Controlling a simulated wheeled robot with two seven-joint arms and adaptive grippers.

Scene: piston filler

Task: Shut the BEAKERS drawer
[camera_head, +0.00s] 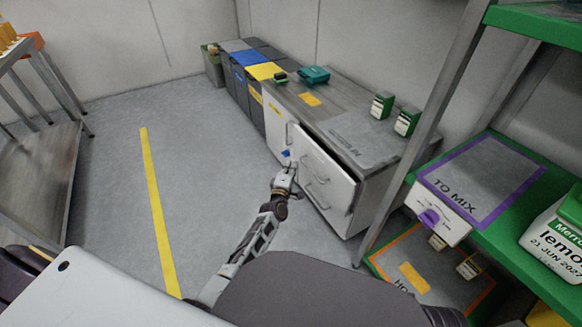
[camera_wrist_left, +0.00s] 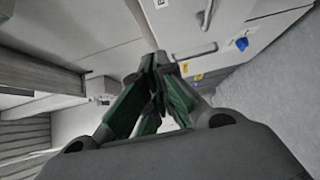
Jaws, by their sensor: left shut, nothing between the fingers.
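A light grey cabinet (camera_head: 375,190) stands right of centre, with pale drawer fronts and bar handles. One drawer front (camera_head: 335,172) stands out a little from the cabinet body; I cannot read its label, so I cannot tell from lettering that it is BEAKERS. My left gripper (camera_head: 289,172) is beside the left edge of these fronts, shut and empty. Its fingertips (camera_wrist_left: 162,60) meet in the left wrist view, close to pale fronts with a bar handle (camera_wrist_left: 198,52). Contact cannot be judged. My right gripper is not in view.
A blue piece (camera_head: 286,153) sits on the cabinet front near the gripper. Green boxes (camera_head: 382,105) and a teal case (camera_head: 314,75) are on the cabinet top. A green-shelved rack (camera_head: 500,235) stands close at right. Open floor (camera_head: 205,175) lies to the left.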

